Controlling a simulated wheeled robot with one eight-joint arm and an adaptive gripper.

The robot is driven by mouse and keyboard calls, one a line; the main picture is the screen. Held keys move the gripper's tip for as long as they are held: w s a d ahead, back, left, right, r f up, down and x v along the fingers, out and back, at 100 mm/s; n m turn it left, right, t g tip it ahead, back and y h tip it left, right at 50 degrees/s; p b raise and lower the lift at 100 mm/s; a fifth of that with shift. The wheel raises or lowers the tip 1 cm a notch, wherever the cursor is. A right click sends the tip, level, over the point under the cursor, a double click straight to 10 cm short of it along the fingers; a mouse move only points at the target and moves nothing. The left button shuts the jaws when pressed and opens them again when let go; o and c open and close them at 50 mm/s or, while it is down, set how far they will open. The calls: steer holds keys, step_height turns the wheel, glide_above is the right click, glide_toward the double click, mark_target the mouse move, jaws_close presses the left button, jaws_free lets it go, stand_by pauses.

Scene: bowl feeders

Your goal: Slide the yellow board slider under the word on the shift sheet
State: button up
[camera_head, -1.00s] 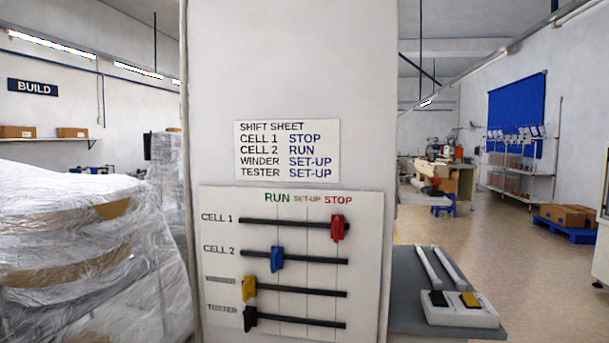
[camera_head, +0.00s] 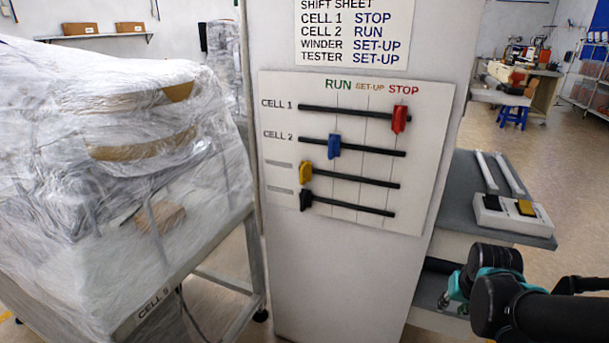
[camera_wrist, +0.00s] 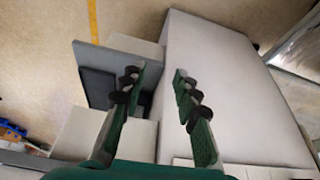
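The white slider board (camera_head: 428,200) is on the front of a pale pillar. Its yellow slider (camera_head: 305,174) sits at the left end of the third track, left of the RUN line. The row labels beside it are too blurred to read. The shift sheet (camera_head: 354,30) above reads CELL 1 STOP, CELL 2 RUN, WINDER SET-UP, TESTER SET-UP. On the board, SET-UP is the middle heading, between RUN and STOP. My gripper (camera_wrist: 158,78) is open and empty in the wrist view. In the head view my arm is at the lower right, away from the board.
The red slider (camera_head: 399,119) is under STOP, the blue slider (camera_head: 334,146) by the RUN line, and the black slider (camera_head: 306,199) at its left end. A grey side table (camera_head: 462,210) holds a switch box (camera_head: 512,215) at right. A wrapped machine (camera_head: 130,180) stands at left.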

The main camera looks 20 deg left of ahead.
mark_target(301, 175)
stand_by(0.3)
steer(key=w+a+r+n+t+h, duration=0.2)
steer(key=w+a+r+n+t, duration=0.15)
steer(key=w+a+n, duration=0.55)
steer(key=w+a+r+n+t+h, duration=0.25)
steer(key=a+r+n, duration=0.4)
steer(key=n, duration=0.65)
steer(key=s+a+r+n+t+y, duration=0.25)
steer(key=a+n, duration=0.25)
steer(key=a, duration=0.4)
steer(key=s+a+r+n+t+y, duration=0.25)
steer(key=s+a+r+n, duration=0.2)
steer(key=a, duration=0.55)
steer(key=s+a+r+n+t+y, duration=0.25)
steer(key=a+n, duration=0.35)
steer(key=a, duration=0.3)
steer(key=shift+h, duration=0.4)
steer(key=w, duration=0.5)
steer(key=w+a, duration=0.1)
steer(key=w, duration=0.5)
steer(key=w+a, duration=0.1)
steer(key=w, duration=0.4)
steer(key=shift+w+r, duration=0.35)
steer(key=shift+c, duration=0.5)
jaws_close()
